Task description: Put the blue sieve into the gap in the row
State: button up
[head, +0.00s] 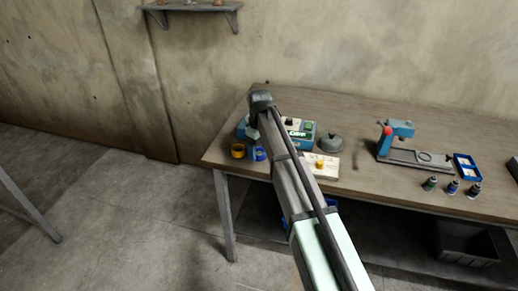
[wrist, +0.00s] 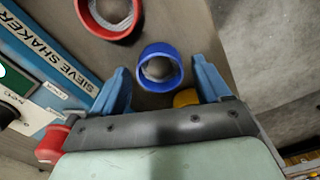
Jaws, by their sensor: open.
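The blue sieve (wrist: 160,67) is a short blue ring with a pale mesh inside, standing on the bench top in the wrist view. My gripper (wrist: 160,64) is open, with one blue finger on each side of the sieve and visible room between. A red sieve (wrist: 108,14) lies beyond it at the top, cut by the frame edge. Part of a yellow thing (wrist: 186,97) shows below the blue sieve, mostly hidden by my gripper. In the head view, a blue ring (head: 258,154) and a yellow ring (head: 238,150) sit near the bench's left end. I cannot make out the gap in the row.
The sieve shaker (wrist: 58,62) stands left of my gripper. In the head view, my arm partly covers the shaker (head: 308,128). A grey lid (head: 330,142), a blue press (head: 394,130), small bottles and a blue tray (head: 466,167) stand to the right. The bench edge is close by.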

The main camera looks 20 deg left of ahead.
aim_at(259, 155)
notch_tip(259, 155, up, 12)
jog(key=shift+r, duration=0.15)
dwell(0.6)
